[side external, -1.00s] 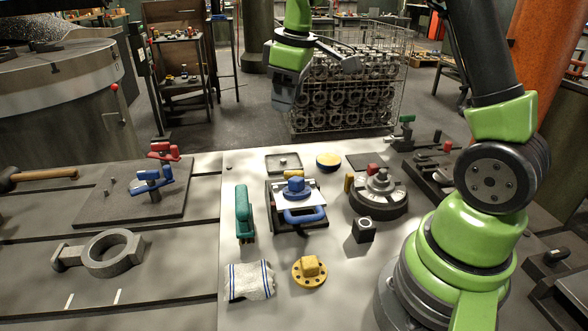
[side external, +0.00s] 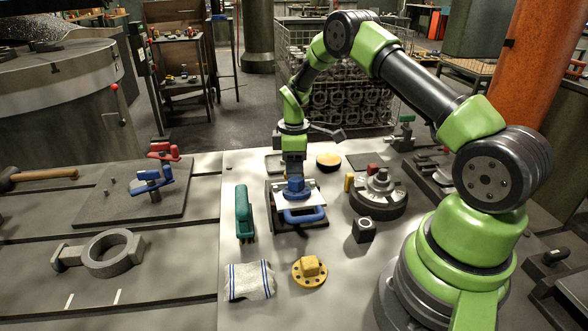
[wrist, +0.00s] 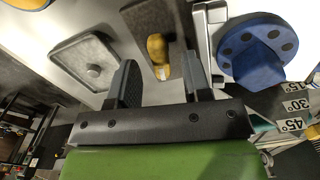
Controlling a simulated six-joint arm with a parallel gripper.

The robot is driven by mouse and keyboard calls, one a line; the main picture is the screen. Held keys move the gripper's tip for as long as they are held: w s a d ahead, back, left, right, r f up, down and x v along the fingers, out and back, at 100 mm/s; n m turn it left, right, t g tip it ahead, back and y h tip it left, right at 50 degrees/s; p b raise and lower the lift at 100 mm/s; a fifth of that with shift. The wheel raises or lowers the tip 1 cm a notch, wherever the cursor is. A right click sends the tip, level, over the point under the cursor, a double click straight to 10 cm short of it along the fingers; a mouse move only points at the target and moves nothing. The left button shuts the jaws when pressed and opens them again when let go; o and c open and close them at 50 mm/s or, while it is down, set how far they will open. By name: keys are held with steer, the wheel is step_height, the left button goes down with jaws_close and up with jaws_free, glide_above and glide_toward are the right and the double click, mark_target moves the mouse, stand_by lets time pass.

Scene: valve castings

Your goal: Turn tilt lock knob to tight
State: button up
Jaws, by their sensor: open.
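The tilting fixture (side external: 301,221) stands on the pale table with a blue flange (side external: 295,187) on top and a blue handle (side external: 305,215) in front. In the wrist view, a yellow knob (wrist: 158,48), which looks like the tilt lock knob, sits on a dark grey plate (wrist: 146,22). My gripper (wrist: 160,57) is open and points down, with the knob between and just beyond its fingers; I see no contact. In the side view my gripper (side external: 293,170) is behind the blue flange and hides the knob. Which setting the knob is at cannot be read.
The blue flange (wrist: 252,52) and marked angle plates (wrist: 294,106) are close right of my fingers in the wrist view; a shallow tray (wrist: 92,68) is left. A round fixture (side external: 378,198), black block (side external: 364,230), green tool (side external: 243,212) and yellow flange (side external: 310,271) stand around.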

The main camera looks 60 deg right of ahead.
steer(key=shift+f, duration=0.7)
jaws_close()
